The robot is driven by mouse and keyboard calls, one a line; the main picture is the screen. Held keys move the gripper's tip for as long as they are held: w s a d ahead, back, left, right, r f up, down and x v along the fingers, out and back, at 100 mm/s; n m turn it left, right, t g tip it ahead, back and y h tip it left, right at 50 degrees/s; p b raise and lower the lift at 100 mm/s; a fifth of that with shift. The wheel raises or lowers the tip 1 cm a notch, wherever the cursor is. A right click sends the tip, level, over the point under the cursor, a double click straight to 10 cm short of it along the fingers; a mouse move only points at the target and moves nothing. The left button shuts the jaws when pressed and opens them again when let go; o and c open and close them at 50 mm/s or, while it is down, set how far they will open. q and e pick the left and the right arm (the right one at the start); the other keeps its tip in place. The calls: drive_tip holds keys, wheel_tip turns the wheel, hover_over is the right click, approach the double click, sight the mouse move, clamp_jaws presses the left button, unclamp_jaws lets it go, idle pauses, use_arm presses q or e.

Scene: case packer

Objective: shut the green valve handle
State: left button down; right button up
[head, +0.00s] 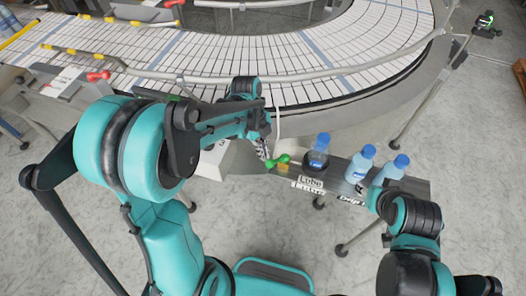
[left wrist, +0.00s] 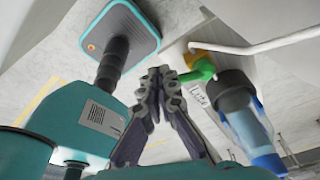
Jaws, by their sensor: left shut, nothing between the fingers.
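The green valve handle (head: 279,160) sits at the left end of a grey shelf beside the conveyor, next to a small yellow-orange part. In the left wrist view the handle (left wrist: 203,71) is just right of my fingertips. My left gripper (head: 269,161) is shut and empty, its tips close to the handle's left side. In the left wrist view the two fingers of the left gripper (left wrist: 160,78) meet at the tips. I cannot tell whether they touch the handle.
Two clear-blue bottles (head: 359,163) (head: 392,170) stand farther right on the shelf (head: 415,188). Lettered labels (head: 310,182) are on its front. A curved conveyor (head: 300,55) with rails lies behind. A thin white pipe (left wrist: 255,47) passes near the handle.

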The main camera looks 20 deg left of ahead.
sight(271, 163)
use_arm(q)
drive_tip(key=shift+s+d+n, duration=0.1)
drive_tip(key=shift+s+n, duration=0.1)
drive_tip(key=shift+n, duration=0.1)
drive_tip(key=shift+s+d+n+t+b, duration=0.3)
drive_tip(key=shift+s+d+n, duration=0.2)
drive_tip(key=shift+n, duration=0.5)
drive_tip(key=s+d+n, duration=0.1)
drive_tip(key=n, duration=0.1)
drive_tip(key=shift+s+d+n+t, duration=0.15)
drive_tip(key=shift+n+t, duration=0.15)
drive_tip(key=shift+n, duration=0.1)
drive_tip(key=shift+s+d, duration=0.2)
drive_tip(key=shift+d, duration=0.2)
use_arm(e)
drive_tip(key=shift+f, duration=0.5)
use_arm(q)
drive_tip(key=shift+r, duration=0.1)
